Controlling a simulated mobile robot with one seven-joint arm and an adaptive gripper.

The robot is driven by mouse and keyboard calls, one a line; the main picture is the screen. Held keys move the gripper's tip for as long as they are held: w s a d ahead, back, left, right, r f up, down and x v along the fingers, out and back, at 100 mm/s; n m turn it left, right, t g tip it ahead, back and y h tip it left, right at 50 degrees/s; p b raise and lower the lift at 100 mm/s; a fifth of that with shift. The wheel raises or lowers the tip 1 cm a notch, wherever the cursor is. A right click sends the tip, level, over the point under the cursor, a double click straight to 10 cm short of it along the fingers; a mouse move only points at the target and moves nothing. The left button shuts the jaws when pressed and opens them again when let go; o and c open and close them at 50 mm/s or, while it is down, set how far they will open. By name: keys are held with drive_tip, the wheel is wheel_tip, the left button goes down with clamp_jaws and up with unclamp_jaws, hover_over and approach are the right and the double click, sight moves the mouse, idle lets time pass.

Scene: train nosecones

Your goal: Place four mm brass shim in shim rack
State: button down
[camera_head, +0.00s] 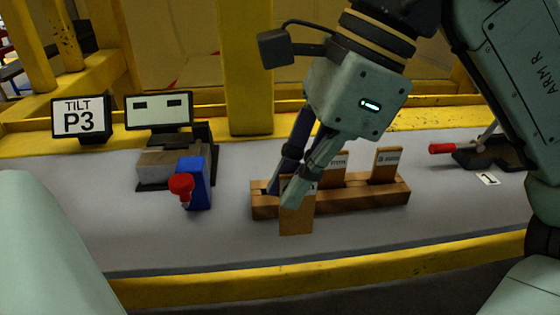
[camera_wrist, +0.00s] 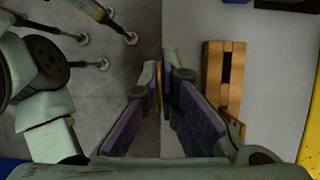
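A flat brown, brass-coloured shim (camera_head: 297,216) is between the fingertips of my gripper (camera_head: 291,190), which is shut on it. The shim hangs upright in front of the left part of the wooden shim rack (camera_head: 362,198), and my fingers hide its upper part. In the wrist view, the shim (camera_wrist: 160,88) shows as a thin edge between the fingers of my gripper (camera_wrist: 163,95). The rack (camera_wrist: 236,62) lies right of the fingers there, with a dark open slot. Whether the shim touches the rack or table, I cannot tell.
Two labelled shims stand in the rack, one in the middle (camera_head: 336,169) and one at right (camera_head: 386,166). A blue block with a red knob (camera_head: 182,186) and a display (camera_head: 158,110) stand left. A red-handled clamp (camera_head: 480,154) is right. The grey front table strip is clear.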

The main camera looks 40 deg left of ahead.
drive_tip(key=w+a, duration=0.1)
drive_tip(key=a, duration=0.1)
drive_tip(key=w+a+p, duration=0.1)
drive_tip(key=w+a, duration=0.1)
drive_tip(key=a, duration=0.1)
drive_tip(key=w+a, duration=0.2)
drive_tip(key=shift+w+a+f+p, duration=0.15)
drive_tip(key=shift+a+f+p, duration=0.1)
drive_tip(key=shift+f+p, duration=0.1)
drive_tip(key=f, duration=0.2)
drive_tip(key=a+f, duration=0.1)
drive_tip(key=shift+w, duration=0.3)
drive_tip(key=shift+f, duration=0.35)
drive_tip(key=shift+d+f, duration=0.1)
drive_tip(key=shift+f, duration=0.2)
drive_tip(key=c, duration=1.8)
unclamp_jaws()
drive_tip(key=shift+r, duration=0.1)
drive_tip(key=shift+r, duration=0.1)
drive_tip(key=p+v, duration=0.1)
drive_tip(key=v, duration=1.1)
